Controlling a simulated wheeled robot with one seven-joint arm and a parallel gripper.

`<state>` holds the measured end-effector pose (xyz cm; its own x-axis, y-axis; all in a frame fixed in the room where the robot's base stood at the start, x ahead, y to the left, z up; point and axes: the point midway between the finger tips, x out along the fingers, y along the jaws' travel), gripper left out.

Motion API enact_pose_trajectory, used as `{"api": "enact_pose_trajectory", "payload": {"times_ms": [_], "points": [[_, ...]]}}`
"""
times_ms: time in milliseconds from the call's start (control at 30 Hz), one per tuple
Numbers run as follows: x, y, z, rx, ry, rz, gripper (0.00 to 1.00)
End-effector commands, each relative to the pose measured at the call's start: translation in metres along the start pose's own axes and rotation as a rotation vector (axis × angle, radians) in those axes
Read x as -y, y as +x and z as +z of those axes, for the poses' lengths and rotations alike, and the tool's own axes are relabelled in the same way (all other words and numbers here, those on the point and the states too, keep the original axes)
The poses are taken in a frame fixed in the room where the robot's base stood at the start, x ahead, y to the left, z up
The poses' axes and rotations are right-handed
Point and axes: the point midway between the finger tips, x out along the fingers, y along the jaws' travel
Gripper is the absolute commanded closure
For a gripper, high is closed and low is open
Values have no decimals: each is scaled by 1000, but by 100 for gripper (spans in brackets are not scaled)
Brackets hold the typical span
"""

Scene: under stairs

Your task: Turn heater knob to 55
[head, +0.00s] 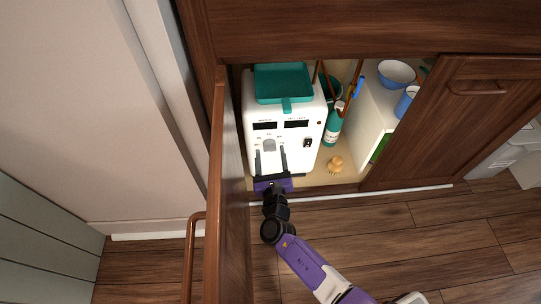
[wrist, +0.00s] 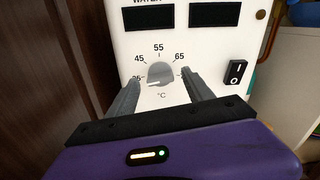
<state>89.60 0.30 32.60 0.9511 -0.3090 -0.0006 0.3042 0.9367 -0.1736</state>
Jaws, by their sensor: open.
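The heater (head: 312,150) is a white box inside the open cabinet. Its grey round knob (wrist: 160,73) is on the front face, with marks 45, 55 and 65 around it and a partly hidden 35 at lower left. The knob also shows in the head view (head: 269,145). My gripper (wrist: 160,80) is open, with one finger left and one right of the knob. The fingertips are close to the panel; I cannot tell whether they touch the knob. The knob's pointer setting is not clear, and the right end of the scale is hidden by the right finger.
Two dark displays (wrist: 216,15) sit above the knob, and a black rocker switch (wrist: 235,73) is to its right. A teal tray (head: 283,82) is on top. A cabinet door (head: 228,200) stands open close left of my arm.

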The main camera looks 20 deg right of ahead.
Motion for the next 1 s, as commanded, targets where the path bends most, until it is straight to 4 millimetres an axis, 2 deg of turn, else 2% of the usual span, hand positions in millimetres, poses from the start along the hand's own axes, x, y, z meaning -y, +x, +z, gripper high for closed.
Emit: {"api": "enact_pose_trajectory", "payload": {"times_ms": [33,333,667,1000], "points": [[0,0,0,0,0,0,40],[0,0,0,0,0,0,99],[0,0,-1,1,44,1,100],[-1,-1,-3,1,272,2,100]]}}
